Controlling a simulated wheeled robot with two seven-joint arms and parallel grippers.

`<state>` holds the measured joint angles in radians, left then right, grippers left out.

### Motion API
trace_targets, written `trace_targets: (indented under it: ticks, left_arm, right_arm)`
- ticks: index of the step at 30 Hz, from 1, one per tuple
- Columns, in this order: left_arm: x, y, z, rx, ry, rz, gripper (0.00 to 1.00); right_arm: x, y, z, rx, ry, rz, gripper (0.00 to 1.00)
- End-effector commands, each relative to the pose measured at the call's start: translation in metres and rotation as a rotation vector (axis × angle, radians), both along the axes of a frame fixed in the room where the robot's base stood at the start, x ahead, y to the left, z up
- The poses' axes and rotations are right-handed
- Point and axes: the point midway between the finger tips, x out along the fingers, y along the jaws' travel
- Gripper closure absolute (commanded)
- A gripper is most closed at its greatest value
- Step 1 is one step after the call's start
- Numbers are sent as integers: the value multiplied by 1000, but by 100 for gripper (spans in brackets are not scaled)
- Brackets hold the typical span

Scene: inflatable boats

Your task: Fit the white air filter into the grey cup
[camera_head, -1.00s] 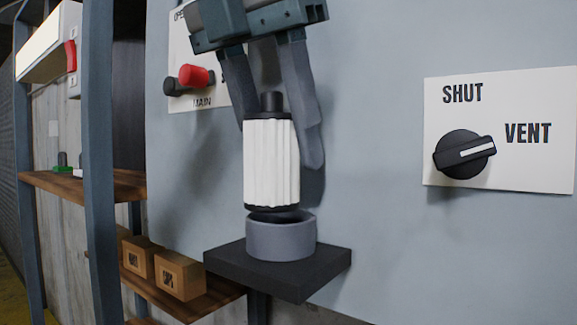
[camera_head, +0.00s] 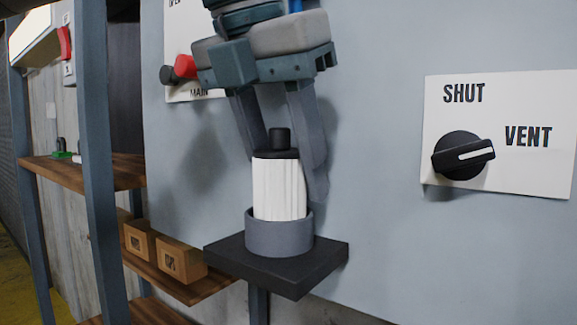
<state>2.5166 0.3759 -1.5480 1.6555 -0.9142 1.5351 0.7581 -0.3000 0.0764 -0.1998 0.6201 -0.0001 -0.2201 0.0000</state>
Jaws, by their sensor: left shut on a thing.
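The white air filter (camera_head: 280,190) is a ribbed white cylinder with a black top cap and knob. It stands nearly upright with its lower end inside the grey cup (camera_head: 280,240), so its black bottom rim is hidden. Most of its white body shows above the cup's rim. The grey cup sits on a dark square shelf (camera_head: 235,255). My left gripper (camera_head: 287,165) comes down from above, shut on the filter, with one finger at each side of its upper part. My right gripper is not in view.
A grey wall panel stands close behind the cup. A SHUT/VENT plate with a black knob (camera_head: 462,155) is at right. A red knob (camera_head: 185,67) is at upper left. Wooden shelves with brown boxes (camera_head: 181,261) stand behind a blue post (camera_head: 93,170) at left.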

Motion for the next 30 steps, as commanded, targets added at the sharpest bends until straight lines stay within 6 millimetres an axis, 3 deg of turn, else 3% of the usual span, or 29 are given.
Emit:
trace_targets:
  ticks: [6, 7, 9, 23, 30]
  left_arm:
    - [0, 0, -6, -1, 1, 0, 85]
    - [0, 0, -5, 0, 0, 0, 52]
    - [0, 0, -4, 0, 0, 0, 40]
    - [0, 0, -3, 0, 0, 0, 40]
    - [0, 0, 7, 1, -2, 1, 40]
  right_arm:
    - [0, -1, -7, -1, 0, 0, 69]
    - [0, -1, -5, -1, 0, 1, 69]
    - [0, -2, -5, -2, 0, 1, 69]
    - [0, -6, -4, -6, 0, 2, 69]
    - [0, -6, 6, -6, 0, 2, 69]
